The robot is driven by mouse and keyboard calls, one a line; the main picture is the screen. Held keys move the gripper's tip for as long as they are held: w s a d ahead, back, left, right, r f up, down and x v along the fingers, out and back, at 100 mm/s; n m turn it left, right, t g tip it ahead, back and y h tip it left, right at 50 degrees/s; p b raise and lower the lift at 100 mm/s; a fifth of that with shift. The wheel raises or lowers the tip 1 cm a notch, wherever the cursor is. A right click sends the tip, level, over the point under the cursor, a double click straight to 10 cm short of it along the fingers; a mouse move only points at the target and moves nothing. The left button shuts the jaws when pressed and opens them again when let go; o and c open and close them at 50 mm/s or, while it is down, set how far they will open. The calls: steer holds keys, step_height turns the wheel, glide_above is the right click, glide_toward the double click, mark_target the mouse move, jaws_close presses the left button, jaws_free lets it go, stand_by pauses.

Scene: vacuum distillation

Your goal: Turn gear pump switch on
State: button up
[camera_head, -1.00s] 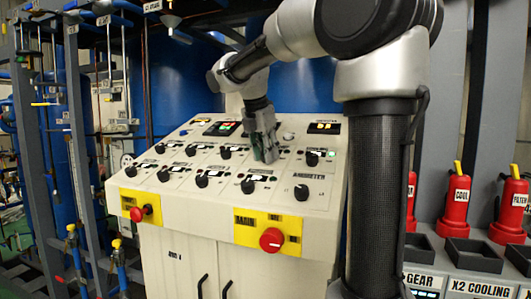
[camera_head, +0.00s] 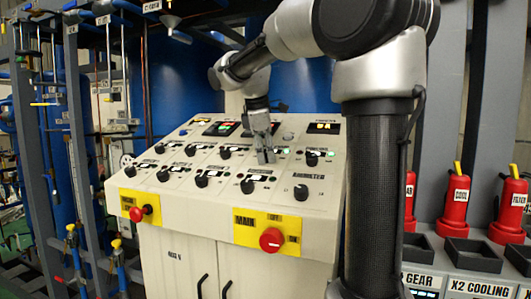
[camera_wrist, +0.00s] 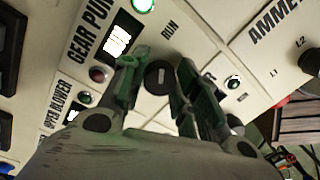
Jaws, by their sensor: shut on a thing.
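The gear pump switch is a black rotary knob (camera_wrist: 158,78) on the sloped panel, below the GEAR PUMP label (camera_wrist: 92,28) in the wrist view. My gripper (camera_wrist: 162,66) has one finger on each side of this knob and is shut on it. In the head view my gripper (camera_head: 266,160) reaches down to the middle right of the panel and hides most of the knob. A bright white display (camera_wrist: 117,40) and a lit green lamp (camera_wrist: 143,5) are near the label. A dull red lamp (camera_wrist: 98,74) is beside the display.
The control panel (camera_head: 310,208) carries several other black knobs close by, such as the one under the ammeter (camera_head: 301,192). Red stop buttons (camera_head: 271,240) are on its front. Red extinguishers (camera_head: 457,200) and black bins (camera_head: 472,255) stand at the right.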

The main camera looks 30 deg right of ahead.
steer(key=shift+m, duration=0.4)
steer(key=o, duration=1)
steer(key=v, duration=1.2)
